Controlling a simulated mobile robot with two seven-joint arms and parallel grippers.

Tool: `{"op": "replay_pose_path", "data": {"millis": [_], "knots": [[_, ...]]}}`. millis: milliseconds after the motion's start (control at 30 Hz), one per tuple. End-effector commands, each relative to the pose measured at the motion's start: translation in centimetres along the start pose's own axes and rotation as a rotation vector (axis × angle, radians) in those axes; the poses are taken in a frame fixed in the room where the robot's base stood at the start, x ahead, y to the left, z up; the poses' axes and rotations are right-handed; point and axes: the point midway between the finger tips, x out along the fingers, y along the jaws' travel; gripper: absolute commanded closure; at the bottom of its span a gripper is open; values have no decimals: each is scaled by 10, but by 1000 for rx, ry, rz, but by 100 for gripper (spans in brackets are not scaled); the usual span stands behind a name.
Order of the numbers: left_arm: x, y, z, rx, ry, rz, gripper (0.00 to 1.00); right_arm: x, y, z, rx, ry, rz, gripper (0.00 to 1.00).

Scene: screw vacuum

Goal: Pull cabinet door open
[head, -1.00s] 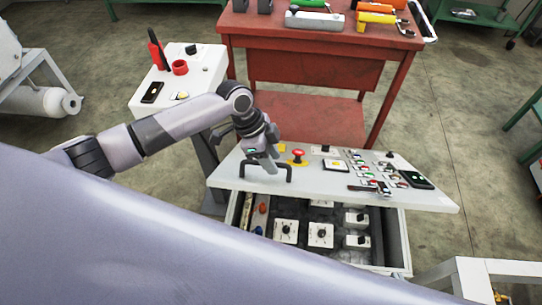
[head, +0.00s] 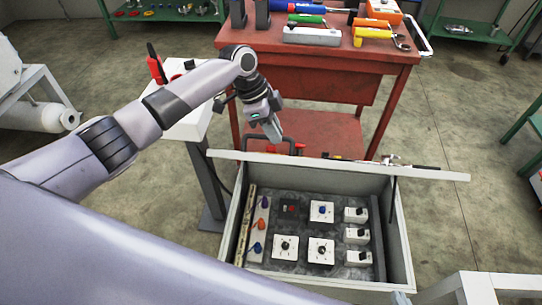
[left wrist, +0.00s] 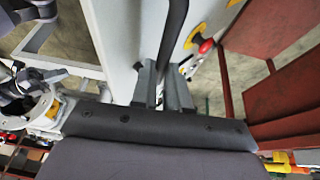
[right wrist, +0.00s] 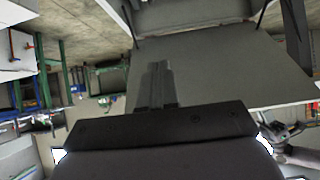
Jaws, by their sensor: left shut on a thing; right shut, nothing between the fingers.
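The cabinet door (head: 330,164) is the panel lid of a light grey box; it stands raised, seen nearly edge-on in the head view. The open cabinet (head: 405,235) below shows switches and knobs inside. My left gripper (head: 275,138) is at the top left of the door, shut on its dark handle (head: 299,149). In the left wrist view the fingers (left wrist: 163,90) close on the dark handle bar (left wrist: 177,30), beside the panel with a red button (left wrist: 205,46). My right gripper (right wrist: 158,85) is shut and empty in the right wrist view; it is not visible in the head view.
A red workbench (head: 310,55) with tools stands just behind the raised door. A grey pedestal (head: 190,125) stands at the left of the cabinet. A white frame (head: 490,270) is at the lower right.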

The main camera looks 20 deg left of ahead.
Motion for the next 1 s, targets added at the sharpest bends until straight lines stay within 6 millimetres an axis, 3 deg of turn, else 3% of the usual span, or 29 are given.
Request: {"op": "replay_pose_path", "data": {"millis": [100, 433, 1000], "knots": [[-3, -20, 1, -5, -4, -14, 100, 8, 0, 11, 2, -3, -1, 100], [-18, -50, -6, -4, -6, -9, 100, 20, -4, 21, 12, -4, -11, 100], [-23, -57, -7, -4, -10, 2, 100, 21, -7, 18, 12, 0, -20, 100]]}}
